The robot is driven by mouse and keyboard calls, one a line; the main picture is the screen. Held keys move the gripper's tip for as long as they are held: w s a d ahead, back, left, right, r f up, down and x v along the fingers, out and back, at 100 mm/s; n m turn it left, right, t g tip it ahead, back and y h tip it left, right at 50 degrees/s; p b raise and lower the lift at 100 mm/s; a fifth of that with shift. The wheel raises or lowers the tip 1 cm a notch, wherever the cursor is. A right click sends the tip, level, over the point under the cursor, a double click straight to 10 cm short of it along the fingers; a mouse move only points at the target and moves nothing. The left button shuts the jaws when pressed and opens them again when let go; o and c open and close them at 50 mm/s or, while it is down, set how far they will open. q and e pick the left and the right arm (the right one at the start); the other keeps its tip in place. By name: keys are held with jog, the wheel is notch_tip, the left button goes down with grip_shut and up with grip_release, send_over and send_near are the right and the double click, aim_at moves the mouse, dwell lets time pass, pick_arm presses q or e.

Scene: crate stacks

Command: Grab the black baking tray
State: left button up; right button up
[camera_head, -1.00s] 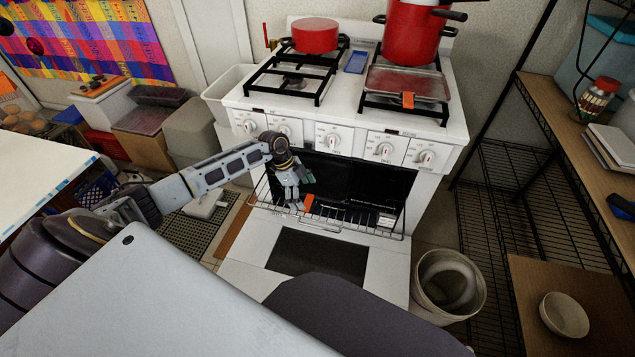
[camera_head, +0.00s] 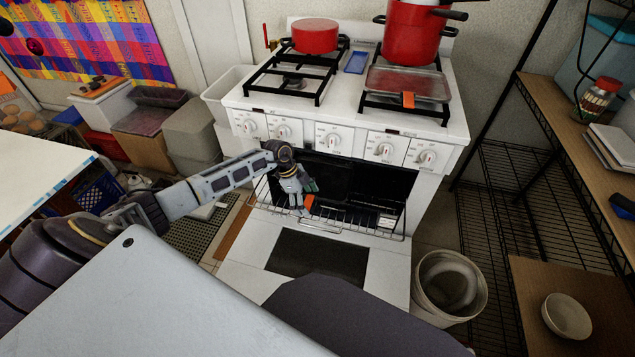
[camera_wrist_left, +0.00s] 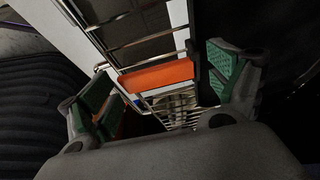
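The black baking tray (camera_head: 350,181) appears as a dark shape inside the open oven, hard to separate from the dark interior. An orange grip (camera_head: 308,202) shows at its front left, by the wire rack. My left gripper (camera_head: 303,200) is at the oven opening, fingers pointing down beside this grip. In the left wrist view, the green-padded fingers (camera_wrist_left: 160,88) are spread apart. The orange grip (camera_wrist_left: 158,76) shows between them, and a black surface (camera_wrist_left: 209,45) is by the right finger. I cannot tell whether the fingers touch it. My right gripper is not in view.
The oven door (camera_head: 385,262) is folded down below the wire rack (camera_head: 345,228). A red pot (camera_head: 315,36) and another tray (camera_head: 405,84) sit on the stove (camera_head: 345,104). A bucket (camera_head: 425,302) stands right of the door, and a wire shelf (camera_head: 510,200) is further right.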

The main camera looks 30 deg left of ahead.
pick_arm(q)
jog(key=c, duration=1.1)
jog(key=shift+o, duration=0.2)
jog(key=shift+r, duration=0.2)
